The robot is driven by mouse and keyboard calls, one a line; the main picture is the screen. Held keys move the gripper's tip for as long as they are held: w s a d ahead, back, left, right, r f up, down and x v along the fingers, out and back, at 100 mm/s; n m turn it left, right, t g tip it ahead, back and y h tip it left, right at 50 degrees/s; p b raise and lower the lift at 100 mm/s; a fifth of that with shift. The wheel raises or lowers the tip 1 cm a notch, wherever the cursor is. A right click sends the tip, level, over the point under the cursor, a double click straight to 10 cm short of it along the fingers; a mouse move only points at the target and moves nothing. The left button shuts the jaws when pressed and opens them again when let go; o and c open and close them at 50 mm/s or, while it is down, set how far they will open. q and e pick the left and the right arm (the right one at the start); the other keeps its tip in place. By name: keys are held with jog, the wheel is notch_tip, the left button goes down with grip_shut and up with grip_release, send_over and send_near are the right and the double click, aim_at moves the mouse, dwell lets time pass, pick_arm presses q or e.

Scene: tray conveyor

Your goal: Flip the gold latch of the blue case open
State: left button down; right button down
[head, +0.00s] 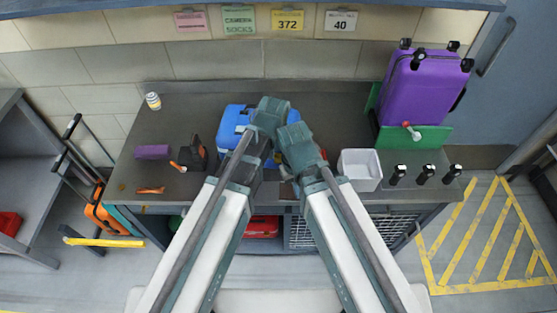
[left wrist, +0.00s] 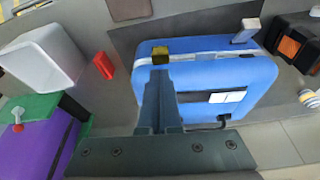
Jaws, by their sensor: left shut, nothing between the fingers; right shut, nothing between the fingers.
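The blue case (head: 230,125) stands on the dark counter, largely hidden behind my arms in the head view. In the left wrist view the blue case (left wrist: 205,95) fills the middle. Its gold latch (left wrist: 160,55) sits at the light seam, and a silver latch (left wrist: 246,31) sticks out farther right. My left gripper (head: 272,110) is shut and empty over the case; in the wrist view its fingertips (left wrist: 159,72) are right by the gold latch, but contact cannot be told. My right gripper (head: 296,138) is shut and empty, close beside the left one.
A white bin (head: 360,169) stands right of the case. A purple suitcase (head: 425,87) rests on a green stand (head: 430,137) farther right. A dark and orange object (head: 194,154) and a can (head: 153,101) are left.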

pick_arm(q)
jog(key=b, duration=0.3)
send_over(278, 157)
jog(key=s, duration=0.2)
jog(key=shift+w+a+f, duration=0.1)
jog(key=shift+f, duration=2)
jog(key=shift+f+b, duration=0.15)
jog(key=shift+b, duration=0.15)
